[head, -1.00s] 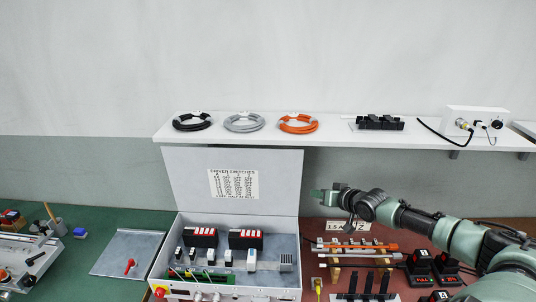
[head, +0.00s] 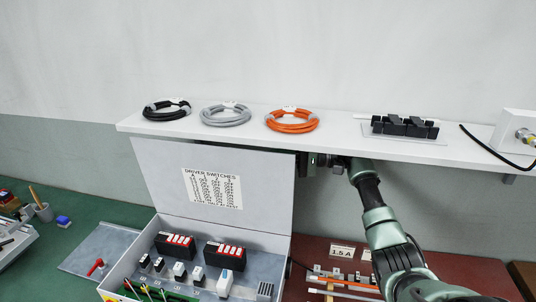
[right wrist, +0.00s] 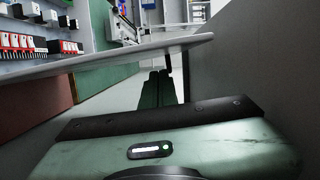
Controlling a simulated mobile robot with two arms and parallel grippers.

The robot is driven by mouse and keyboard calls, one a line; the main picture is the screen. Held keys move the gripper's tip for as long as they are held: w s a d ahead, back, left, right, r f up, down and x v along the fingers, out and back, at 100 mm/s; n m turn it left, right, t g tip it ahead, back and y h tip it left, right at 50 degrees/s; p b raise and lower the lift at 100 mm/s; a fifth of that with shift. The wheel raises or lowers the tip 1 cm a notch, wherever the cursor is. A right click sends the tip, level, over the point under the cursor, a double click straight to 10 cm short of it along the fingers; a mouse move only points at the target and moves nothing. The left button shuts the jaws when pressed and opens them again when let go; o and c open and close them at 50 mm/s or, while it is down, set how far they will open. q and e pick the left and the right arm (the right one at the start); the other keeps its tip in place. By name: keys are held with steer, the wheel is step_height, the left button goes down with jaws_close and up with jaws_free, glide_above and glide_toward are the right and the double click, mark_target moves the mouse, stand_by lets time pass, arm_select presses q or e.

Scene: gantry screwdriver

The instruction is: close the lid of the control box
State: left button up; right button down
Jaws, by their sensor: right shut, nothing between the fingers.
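The control box (head: 112,281) stands open on the bench in the head view. Its grey lid (head: 265,185) stands up at the back, leaning slightly backward, with a driver switches label on its inner face. My right gripper (head: 305,165) is at the lid's upper right edge, just under the shelf. In the right wrist view the shut, empty fingers (right wrist: 159,84) lie between the lid (right wrist: 130,52) and the wall, on the lid's back side. I cannot tell if they touch the lid. My left gripper is not in view.
A white shelf (head: 340,140) with cable coils and a black part runs close above the lid and my right arm. The wall (right wrist: 265,70) is close behind the gripper. Black and red modules (head: 175,245) sit inside the box. Tools lie on the red mat at right.

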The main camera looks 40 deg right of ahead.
mark_target(246, 156)
steer(key=p+x, duration=0.2)
steer(key=x, duration=0.4)
steer(key=shift+w+d+r, duration=0.1)
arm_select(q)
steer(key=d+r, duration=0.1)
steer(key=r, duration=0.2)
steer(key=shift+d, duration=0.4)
arm_select(e)
steer(key=shift+w+a, duration=0.4)
steer(key=shift+a, duration=0.1)
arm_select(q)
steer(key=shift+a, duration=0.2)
